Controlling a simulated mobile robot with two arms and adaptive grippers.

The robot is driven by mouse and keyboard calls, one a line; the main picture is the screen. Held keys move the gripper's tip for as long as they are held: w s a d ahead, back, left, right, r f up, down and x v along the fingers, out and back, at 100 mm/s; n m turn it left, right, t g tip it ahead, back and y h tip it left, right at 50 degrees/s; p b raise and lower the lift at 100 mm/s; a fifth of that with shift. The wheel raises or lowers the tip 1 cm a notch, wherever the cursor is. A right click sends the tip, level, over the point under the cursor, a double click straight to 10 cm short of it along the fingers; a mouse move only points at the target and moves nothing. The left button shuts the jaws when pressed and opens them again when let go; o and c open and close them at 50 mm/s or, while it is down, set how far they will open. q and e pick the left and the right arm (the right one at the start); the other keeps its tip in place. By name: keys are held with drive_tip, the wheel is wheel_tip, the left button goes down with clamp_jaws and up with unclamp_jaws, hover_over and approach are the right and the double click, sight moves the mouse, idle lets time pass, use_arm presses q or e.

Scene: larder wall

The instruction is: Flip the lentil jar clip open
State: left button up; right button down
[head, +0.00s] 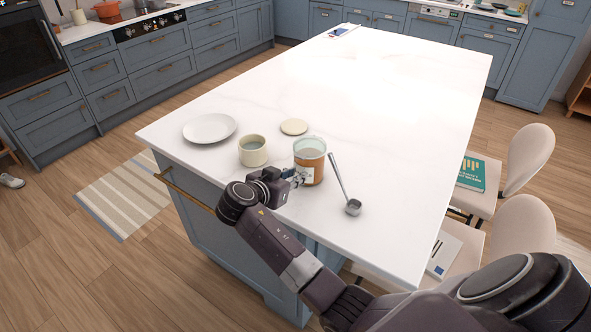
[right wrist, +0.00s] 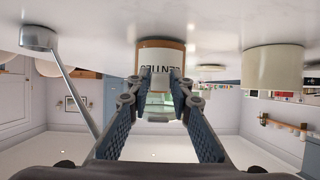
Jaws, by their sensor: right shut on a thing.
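The lentil jar (head: 311,170) stands upright on the white island top, orange-brown inside with a clear upper part and a pale label. It also shows in the right wrist view (right wrist: 158,45), upside down, its label facing my fingers. My right gripper (head: 294,178) is at the jar's front left side. In the right wrist view its two fingers (right wrist: 158,82) reach the label side, closer together than the jar is wide. They are shut on a narrow part at the jar's front, the clip, which the fingers mostly hide. My left gripper is out of view.
A cream cup (head: 253,151) stands left of the jar, with a round cream disc (head: 294,126) behind and a white plate (head: 209,128) further left. A metal ladle (head: 345,191) lies close on the right. The far island top (head: 400,85) is mostly clear.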

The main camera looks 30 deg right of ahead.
wheel_tip(320, 180, up, 3)
drive_tip(key=g+y+p, duration=0.1)
drive_tip(key=y+p, duration=0.2)
drive_tip(key=p, duration=0.2)
drive_tip(key=g+y+p, duration=0.2)
drive_tip(key=y+p, duration=0.1)
drive_tip(key=p, duration=0.1)
drive_tip(key=shift+w+p, duration=0.1)
drive_tip(key=shift+p, duration=0.25)
drive_tip(key=shift+d+g+y+p, duration=0.2)
drive_tip(key=shift+g+y+p, duration=0.4)
drive_tip(key=shift+y+p, duration=0.75)
drive_tip(key=shift+f, duration=0.1)
drive_tip(key=c, duration=1.7)
unclamp_jaws()
drive_tip(key=v, duration=1.2)
drive_tip(key=shift+w+d, duration=0.1)
drive_tip(key=shift+d, duration=0.15)
